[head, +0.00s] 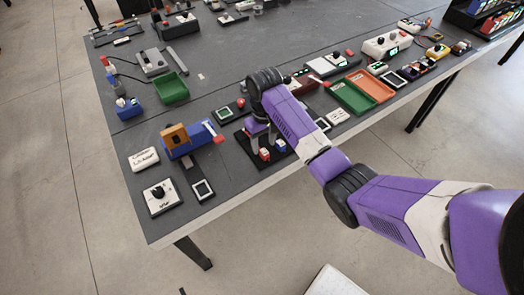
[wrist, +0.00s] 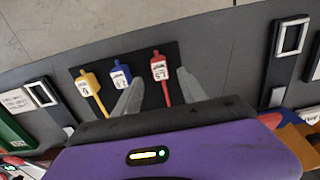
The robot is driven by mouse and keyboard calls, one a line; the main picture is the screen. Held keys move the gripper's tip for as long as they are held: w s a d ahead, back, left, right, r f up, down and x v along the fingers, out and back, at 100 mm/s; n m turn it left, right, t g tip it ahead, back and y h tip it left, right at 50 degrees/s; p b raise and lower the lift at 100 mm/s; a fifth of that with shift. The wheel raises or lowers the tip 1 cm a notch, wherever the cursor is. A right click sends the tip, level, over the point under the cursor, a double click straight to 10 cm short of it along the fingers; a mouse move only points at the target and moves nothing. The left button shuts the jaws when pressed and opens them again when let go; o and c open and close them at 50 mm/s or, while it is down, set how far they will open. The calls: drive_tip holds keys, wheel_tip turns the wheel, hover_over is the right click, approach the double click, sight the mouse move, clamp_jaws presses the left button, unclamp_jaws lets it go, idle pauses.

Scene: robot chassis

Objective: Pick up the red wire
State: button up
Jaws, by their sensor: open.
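The red wire (wrist: 159,69) has a red plug with a white label and a thin red lead. It lies on a dark plate (wrist: 145,56) beside a blue wire (wrist: 121,76) and a yellow wire (wrist: 91,84). In the wrist view my gripper (wrist: 160,84) is open, with one grey finger on each side of the red lead. Nothing is held, and I cannot tell the height gap. In the head view the red plug (head: 264,154) shows below my gripper at the table's near edge; my arm hides part of the plate.
A blue and orange device (head: 180,140) stands left of the plate. Green (head: 352,97) and orange (head: 371,86) trays lie to the right. Bare grey table (head: 225,75) lies behind.

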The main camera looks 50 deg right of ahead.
sight(263, 150)
drive_tip(key=shift+w+f, duration=0.1)
drive_tip(key=shift+f, duration=1.45)
clamp_jaws()
drive_tip(key=shift+r, duration=0.1)
wheel_tip(263, 150, up, 20)
drive_tip(key=p, duration=0.4)
drive_tip(key=shift+p, duration=0.35)
